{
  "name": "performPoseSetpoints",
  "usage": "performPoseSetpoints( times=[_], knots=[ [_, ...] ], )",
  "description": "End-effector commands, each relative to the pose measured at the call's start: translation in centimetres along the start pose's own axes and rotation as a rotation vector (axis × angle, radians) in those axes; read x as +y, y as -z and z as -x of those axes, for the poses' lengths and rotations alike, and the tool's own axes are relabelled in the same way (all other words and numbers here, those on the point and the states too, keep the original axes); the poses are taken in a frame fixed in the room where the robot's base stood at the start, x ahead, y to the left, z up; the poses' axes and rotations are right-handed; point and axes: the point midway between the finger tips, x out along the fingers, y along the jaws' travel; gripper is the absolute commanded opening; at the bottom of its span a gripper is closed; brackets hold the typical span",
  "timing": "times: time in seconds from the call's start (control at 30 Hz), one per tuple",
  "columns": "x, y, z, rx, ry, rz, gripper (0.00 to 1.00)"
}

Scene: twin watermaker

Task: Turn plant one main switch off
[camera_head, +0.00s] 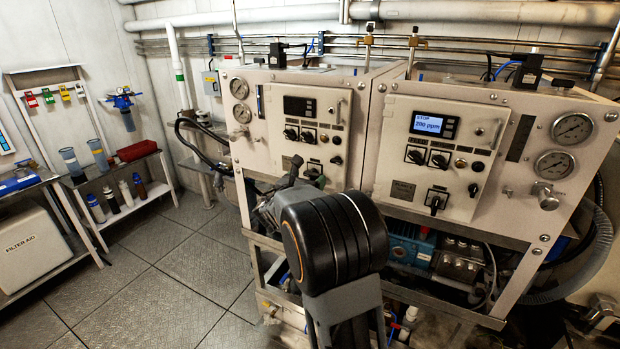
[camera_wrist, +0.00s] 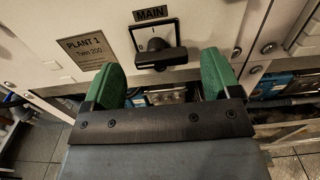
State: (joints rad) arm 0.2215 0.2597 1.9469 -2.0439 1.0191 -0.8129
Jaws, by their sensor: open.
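The plant one main switch (camera_wrist: 158,57) is a black knob on a black square plate, under a MAIN label (camera_wrist: 150,13) in the wrist view. Its handle looks roughly crosswise in that view. A PLANT 1 plate (camera_wrist: 86,50) is to its left. My gripper (camera_wrist: 162,80) is open, with one green finger to each side below the knob; I see nothing between them. In the head view, my gripper (camera_head: 296,172) is at the lower part of the left panel (camera_head: 322,107), whose display is dark. My arm and gripper partly hide the switch area there.
The right panel (camera_head: 480,135) has a lit display reading 200 ppm and similar knobs. Gauges (camera_head: 241,100) and pipes surround the panels. A shelf with bottles (camera_head: 125,192) and a FILTER AID box (camera_head: 30,245) stand at the left. The floor (camera_head: 165,265) between is clear.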

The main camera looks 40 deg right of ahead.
Motion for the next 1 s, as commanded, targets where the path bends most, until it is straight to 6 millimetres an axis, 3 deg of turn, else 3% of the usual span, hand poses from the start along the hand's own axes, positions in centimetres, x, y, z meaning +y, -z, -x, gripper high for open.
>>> performPoseSetpoints(
  times=[0.3,0.5,0.73,1.0],
  knots=[
    [0.1,0.1,6.7,-0.002,-0.005,0.0,0.83],
    [0.2,0.0,9.8,-0.002,-0.004,0.0,0.83],
    [0.1,0.0,11.5,-0.002,-0.001,0.0,0.83],
    [0.1,0.0,11.7,-0.001,0.0,0.001,0.83]
  ],
)
